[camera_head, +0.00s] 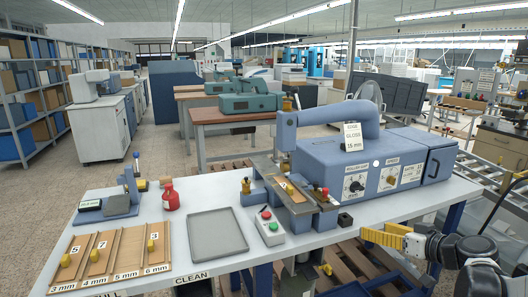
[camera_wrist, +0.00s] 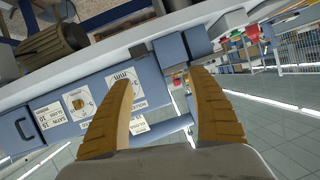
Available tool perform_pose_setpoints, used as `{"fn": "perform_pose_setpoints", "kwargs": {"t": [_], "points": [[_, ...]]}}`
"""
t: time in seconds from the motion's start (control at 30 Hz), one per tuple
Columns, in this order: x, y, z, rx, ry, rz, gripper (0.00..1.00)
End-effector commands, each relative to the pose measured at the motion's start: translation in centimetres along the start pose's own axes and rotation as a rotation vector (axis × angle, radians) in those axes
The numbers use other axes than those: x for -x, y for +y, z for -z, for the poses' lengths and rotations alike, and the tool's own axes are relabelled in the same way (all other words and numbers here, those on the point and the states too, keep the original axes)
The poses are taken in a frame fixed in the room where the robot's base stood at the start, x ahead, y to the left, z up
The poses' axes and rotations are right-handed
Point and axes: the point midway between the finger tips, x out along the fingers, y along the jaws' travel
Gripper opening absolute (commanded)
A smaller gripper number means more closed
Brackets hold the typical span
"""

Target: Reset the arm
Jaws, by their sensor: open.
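My gripper (camera_head: 380,238) is at the lower right of the head view, in front of the white table's front edge and to the right of the control box. In the wrist view my gripper (camera_wrist: 162,76) shows two yellow-tan fingers spread apart with nothing between them. The blue-grey stamping machine (camera_head: 345,160) stands on the table behind the gripper. Its labelled front with a dial (camera_wrist: 76,104) appears tilted behind the fingers in the wrist view.
The white table (camera_head: 330,246) holds a grey tray (camera_head: 217,232), a red bottle (camera_head: 171,196), a button box (camera_head: 269,225) and a slotted wooden board (camera_head: 96,258) with yellow-knobbed pieces. A pallet (camera_head: 370,270) lies below. A roller conveyor (camera_head: 500,185) stands at the right. Open floor shows at left.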

Motion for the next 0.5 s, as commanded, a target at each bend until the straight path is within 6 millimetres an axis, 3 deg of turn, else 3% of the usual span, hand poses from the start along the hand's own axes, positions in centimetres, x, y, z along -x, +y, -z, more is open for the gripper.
{"fn": "perform_pose_setpoints", "kwargs": {"t": [0.03, 0.17, 0.3, 0.5], "points": [[0.1, -2.3, 0.0, -0.014, -0.048, 0.005, 0.68], [1.4, -8.4, -1.2, -0.067, -0.205, -0.017, 0.68], [4.4, -14.2, -3.6, -0.108, -0.361, -0.085, 0.68], [10.1, -19.6, -7.8, -0.126, -0.508, -0.235, 0.68]]}}
